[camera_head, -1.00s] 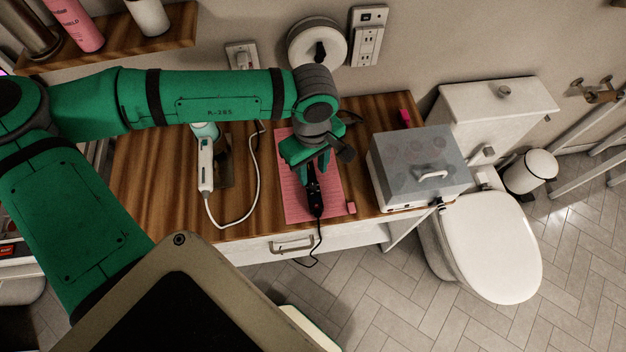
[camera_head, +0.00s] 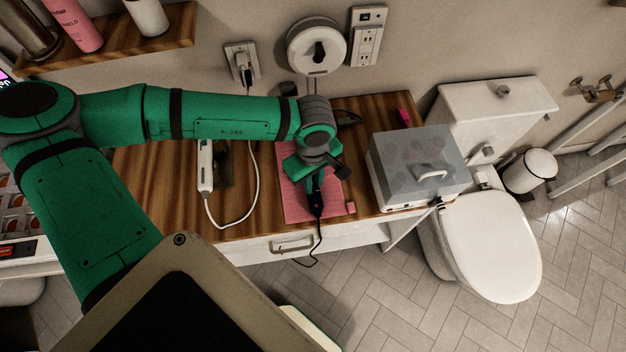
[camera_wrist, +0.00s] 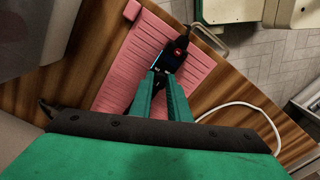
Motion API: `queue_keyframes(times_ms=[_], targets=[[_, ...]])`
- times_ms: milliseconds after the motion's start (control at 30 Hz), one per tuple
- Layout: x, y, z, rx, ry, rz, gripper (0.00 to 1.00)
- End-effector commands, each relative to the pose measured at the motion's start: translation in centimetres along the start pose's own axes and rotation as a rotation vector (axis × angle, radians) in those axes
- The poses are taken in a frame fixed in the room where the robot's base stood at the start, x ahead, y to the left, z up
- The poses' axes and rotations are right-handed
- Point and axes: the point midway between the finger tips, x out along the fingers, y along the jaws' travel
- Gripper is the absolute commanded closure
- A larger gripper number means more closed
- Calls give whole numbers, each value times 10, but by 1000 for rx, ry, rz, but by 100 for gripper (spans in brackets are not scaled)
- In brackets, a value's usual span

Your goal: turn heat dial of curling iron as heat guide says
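The curling iron (camera_head: 316,205) is black and lies on a ribbed pink mat (camera_head: 296,205) near the counter's front edge. In the wrist view the iron (camera_wrist: 181,45) shows a red button and a small lit display, too small to read. My gripper (camera_head: 316,180) points down over the iron. In the wrist view its two green fingers (camera_wrist: 163,76) reach over the iron just behind the display, with a narrow gap between the tips. I cannot make out the dial or whether the fingers hold it. No readable heat guide shows.
A white corded device (camera_head: 205,167) lies left of the mat on the wooden counter (camera_head: 158,180). A grey-lidded box (camera_head: 415,165) stands to the right, near the toilet (camera_head: 490,240).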

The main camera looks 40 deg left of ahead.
Motion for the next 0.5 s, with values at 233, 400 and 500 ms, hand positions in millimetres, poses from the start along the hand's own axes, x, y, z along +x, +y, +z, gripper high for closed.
queue_keyframes(times_ms=[233, 400, 500], targets=[[0, 0, -1, 6, 0, 1, 100], [0, -1, -1, 55, -1, 1, 100], [0, 0, 0, 108, -3, 2, 100]])
